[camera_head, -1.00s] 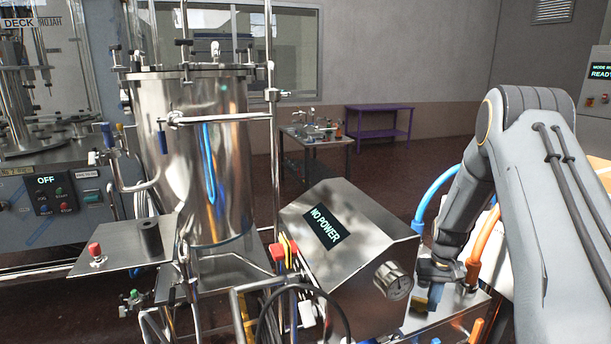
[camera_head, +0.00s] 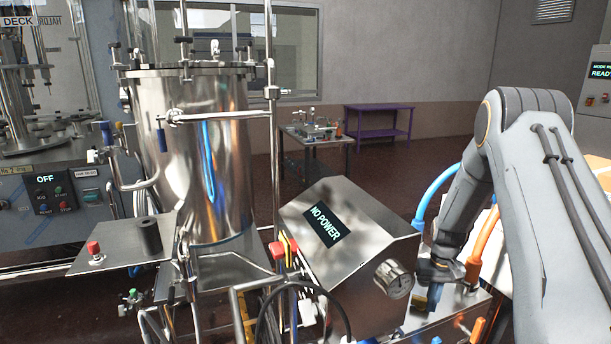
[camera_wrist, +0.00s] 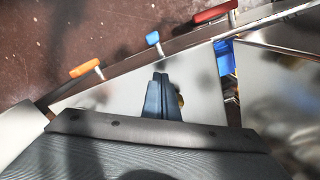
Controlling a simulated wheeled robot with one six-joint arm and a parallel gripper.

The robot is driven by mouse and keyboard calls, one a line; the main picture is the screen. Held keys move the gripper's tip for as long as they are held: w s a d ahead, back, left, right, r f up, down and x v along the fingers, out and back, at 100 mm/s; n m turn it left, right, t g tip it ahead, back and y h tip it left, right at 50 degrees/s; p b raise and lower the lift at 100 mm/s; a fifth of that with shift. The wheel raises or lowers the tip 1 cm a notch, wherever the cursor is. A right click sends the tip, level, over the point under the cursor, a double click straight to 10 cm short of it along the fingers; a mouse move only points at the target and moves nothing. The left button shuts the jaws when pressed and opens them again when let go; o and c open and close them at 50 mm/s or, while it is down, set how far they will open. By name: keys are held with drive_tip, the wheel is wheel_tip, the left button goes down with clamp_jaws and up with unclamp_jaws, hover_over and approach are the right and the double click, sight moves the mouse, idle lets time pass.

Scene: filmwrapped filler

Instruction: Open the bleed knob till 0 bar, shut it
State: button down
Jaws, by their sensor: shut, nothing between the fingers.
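My gripper (camera_head: 432,299) is shut and empty, low over the metal panel (camera_wrist: 105,97) right of the gauge. In the wrist view its blue fingertips (camera_wrist: 161,98) are pressed together, pointing toward the panel. A small brass-coloured part (camera_wrist: 181,101) shows just right of the fingers, mostly hidden behind them. It may be the bleed knob, but I cannot tell, nor whether the fingers touch it. The round pressure gauge (camera_head: 394,279) sits on the steel housing left of my gripper. Its needle is too small to read.
Along the panel edge stand an orange handle (camera_wrist: 84,69), a blue handle (camera_wrist: 152,38) and a red handle (camera_wrist: 215,12). The steel box reads NO POWER (camera_head: 325,227). Blue (camera_head: 436,190) and orange hoses (camera_head: 482,246) rise close to my arm. A tall steel vessel (camera_head: 225,150) stands left.

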drive_tip(key=shift+w+a, duration=0.1)
drive_tip(key=shift+w, duration=0.3)
idle(0.3)
drive_tip(key=shift+a, duration=0.55)
idle(0.3)
drive_tip(key=shift+a, duration=0.3)
drive_tip(key=shift+w+a+b, duration=0.25)
drive_tip(key=shift+a+b, duration=0.1)
drive_tip(key=shift+a, duration=0.2)
drive_tip(key=shift+s, duration=0.1)
idle(0.3)
drive_tip(key=shift+s+a, duration=0.25)
drive_tip(key=shift+r+p, duration=1.65)
drive_tip(key=shift+r, duration=1.35)
drive_tip(key=shift+r, duration=0.1)
